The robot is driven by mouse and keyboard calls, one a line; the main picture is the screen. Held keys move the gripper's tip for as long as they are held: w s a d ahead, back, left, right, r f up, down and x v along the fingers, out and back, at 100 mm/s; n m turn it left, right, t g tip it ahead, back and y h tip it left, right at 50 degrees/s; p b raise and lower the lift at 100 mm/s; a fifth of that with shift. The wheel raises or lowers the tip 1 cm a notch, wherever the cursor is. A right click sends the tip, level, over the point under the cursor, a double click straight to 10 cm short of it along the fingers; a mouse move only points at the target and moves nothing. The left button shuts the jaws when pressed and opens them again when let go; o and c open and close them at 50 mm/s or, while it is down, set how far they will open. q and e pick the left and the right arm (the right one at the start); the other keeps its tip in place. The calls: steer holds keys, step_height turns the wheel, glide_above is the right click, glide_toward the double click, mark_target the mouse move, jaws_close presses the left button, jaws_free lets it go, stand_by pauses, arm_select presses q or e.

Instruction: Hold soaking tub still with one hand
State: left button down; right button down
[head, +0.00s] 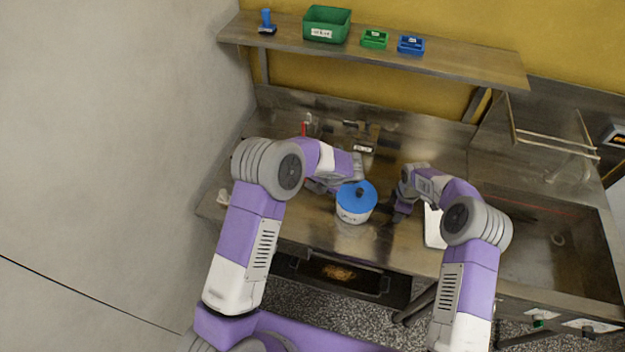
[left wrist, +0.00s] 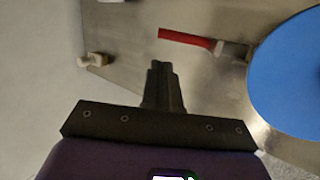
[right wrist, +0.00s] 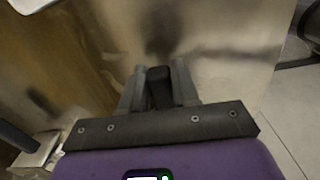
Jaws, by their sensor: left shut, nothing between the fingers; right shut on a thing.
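In the left wrist view the blue lid (left wrist: 295,80) fills the right edge. My left gripper (left wrist: 163,72) is shut and empty, beside the tub on its left and apart from the lid; in the head view its fingers are mostly hidden by my arm. My right gripper (head: 398,214) is to the right of the tub, apart from it, pointing down. In the right wrist view it is shut on a small dark thing (right wrist: 159,88).
A red-handled tool (left wrist: 187,38) lies left of the tub. A white flat thing (head: 434,228) lies partly behind my right arm. A shelf (head: 460,62) with green and blue bins runs above; a sink (head: 545,240) is at right. A dark tray (head: 300,266) sits below the table's front edge.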

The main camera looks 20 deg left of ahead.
arm_select(q)
steer(key=s+a+v, duration=0.1)
steer(key=v, duration=1)
steer(key=shift+a+r, duration=0.25)
arm_select(e)
steer(key=c, duration=0.8)
jaws_free()
steer(key=shift+o, duration=0.2)
